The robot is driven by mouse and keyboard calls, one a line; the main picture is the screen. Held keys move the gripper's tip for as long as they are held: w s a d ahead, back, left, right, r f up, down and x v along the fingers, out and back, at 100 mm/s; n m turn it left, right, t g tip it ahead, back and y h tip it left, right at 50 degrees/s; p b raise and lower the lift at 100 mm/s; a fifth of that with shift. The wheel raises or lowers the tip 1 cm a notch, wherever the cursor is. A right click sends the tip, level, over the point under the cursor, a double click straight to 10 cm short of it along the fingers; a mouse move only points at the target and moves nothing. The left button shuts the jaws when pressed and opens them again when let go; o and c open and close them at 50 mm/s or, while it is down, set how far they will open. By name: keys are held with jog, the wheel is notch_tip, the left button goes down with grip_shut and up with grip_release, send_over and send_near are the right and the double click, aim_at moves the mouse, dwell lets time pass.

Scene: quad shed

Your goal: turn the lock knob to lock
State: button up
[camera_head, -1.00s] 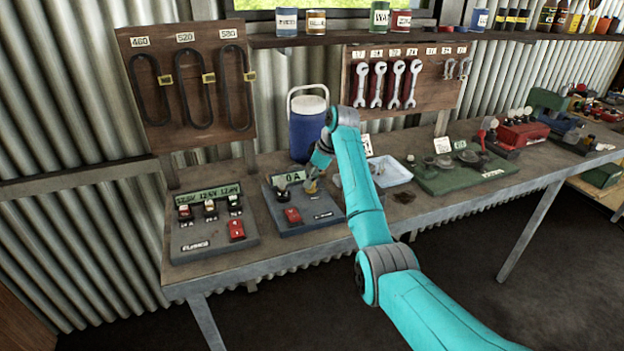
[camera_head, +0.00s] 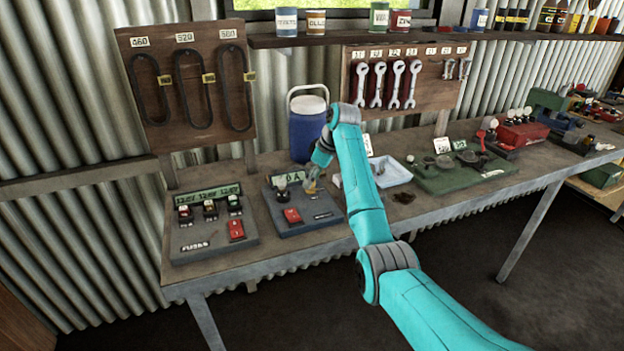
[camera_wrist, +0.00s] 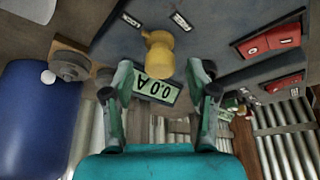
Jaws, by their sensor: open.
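The yellow lock knob (camera_wrist: 160,52) stands out from a dark grey panel in the wrist view, near a "LOCK" label (camera_wrist: 130,20). In the head view the knob (camera_head: 311,187) is small and partly hidden by my gripper. My gripper (camera_wrist: 165,70) is open, with one finger on each side of the knob in the wrist view and gaps between. I cannot tell how far the fingertips are from the panel. In the head view my gripper (camera_head: 315,181) is just over the knob.
A fuse panel (camera_head: 210,248) lies to the left. A blue jug (camera_head: 308,132) stands close behind, and a white tray (camera_head: 395,174) lies to the right.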

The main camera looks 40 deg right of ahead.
jog(key=v, duration=0.6)
jog(key=shift+r, duration=0.35)
jog(key=shift+s+d, duration=0.1)
jog(key=shift+s, duration=0.1)
